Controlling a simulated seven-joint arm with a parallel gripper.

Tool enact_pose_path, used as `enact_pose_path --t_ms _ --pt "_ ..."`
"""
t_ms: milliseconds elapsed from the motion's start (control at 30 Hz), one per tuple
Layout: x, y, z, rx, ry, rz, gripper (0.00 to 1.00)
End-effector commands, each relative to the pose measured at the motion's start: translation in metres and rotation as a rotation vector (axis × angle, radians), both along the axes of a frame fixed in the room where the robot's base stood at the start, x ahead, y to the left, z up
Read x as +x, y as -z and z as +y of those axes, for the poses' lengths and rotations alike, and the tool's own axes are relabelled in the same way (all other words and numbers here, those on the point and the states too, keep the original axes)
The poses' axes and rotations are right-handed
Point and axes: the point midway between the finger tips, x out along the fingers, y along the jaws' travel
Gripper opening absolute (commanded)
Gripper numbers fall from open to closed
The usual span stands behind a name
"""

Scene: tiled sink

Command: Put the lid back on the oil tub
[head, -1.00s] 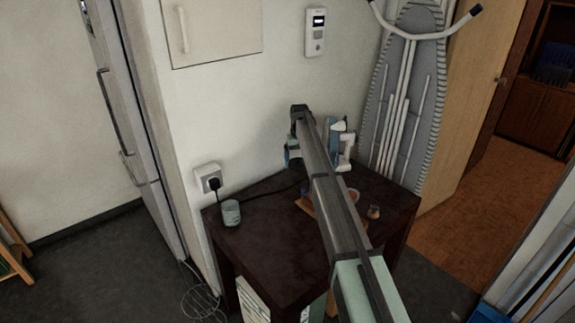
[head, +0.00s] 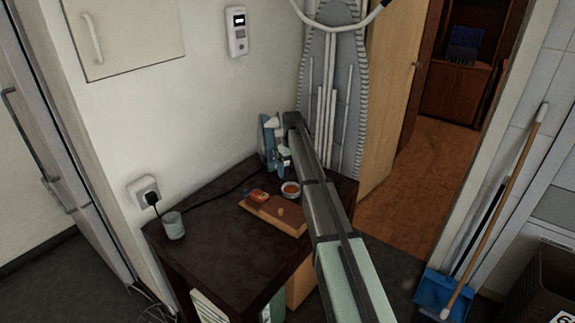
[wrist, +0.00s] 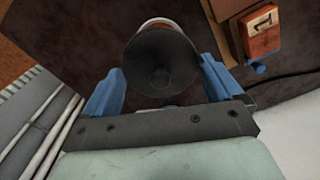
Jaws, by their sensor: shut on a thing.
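In the head view my gripper (head: 284,162) is over the back right of the dark table, with the lid not clear. A small open white tub with reddish-orange contents (head: 290,189), probably the oil tub, stands on the table just below the gripper.
A wooden board (head: 272,216) with an orange box (head: 258,195) lies beside the tub; the box also shows in the wrist view (wrist: 262,35). A blue-and-white iron (head: 267,140) stands behind. A cup (head: 173,226) is at the left, near free tabletop.

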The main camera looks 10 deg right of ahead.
Motion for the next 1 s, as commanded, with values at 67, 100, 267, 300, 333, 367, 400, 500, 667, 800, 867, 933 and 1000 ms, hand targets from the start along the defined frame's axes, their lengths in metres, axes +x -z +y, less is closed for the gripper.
enact_pose_path --t_ms 67,100,267,300,333,367,400,500,667,800,867,933,1000 --pt "0.0 0.0 0.0 0.0 -0.034 0.001 0.64" --pt "0.0 0.0 0.0 0.0 -0.047 0.001 0.64" --pt "0.0 0.002 0.0 0.0 -0.069 0.001 0.64" --pt "0.001 0.003 0.0 0.0 -0.07 0.001 0.64" --pt "0.001 0.003 0.0 0.0 -0.07 0.001 0.64" --pt "0.001 0.004 0.0 0.0 -0.069 0.001 0.64" --pt "0.001 0.006 0.0 0.0 -0.069 0.001 0.64" --pt "0.0 0.011 0.0 0.0 -0.068 0.001 0.64" --pt "0.0 0.023 0.0 0.0 -0.067 0.002 0.64" --pt "0.0 0.033 0.0 0.0 -0.067 0.001 0.64" --pt "0.0 0.038 0.0 0.0 -0.067 0.001 0.64" --pt "0.0 0.044 0.0 0.0 -0.067 0.001 0.64" --pt "0.0 0.05 0.0 0.0 -0.067 0.001 0.64"
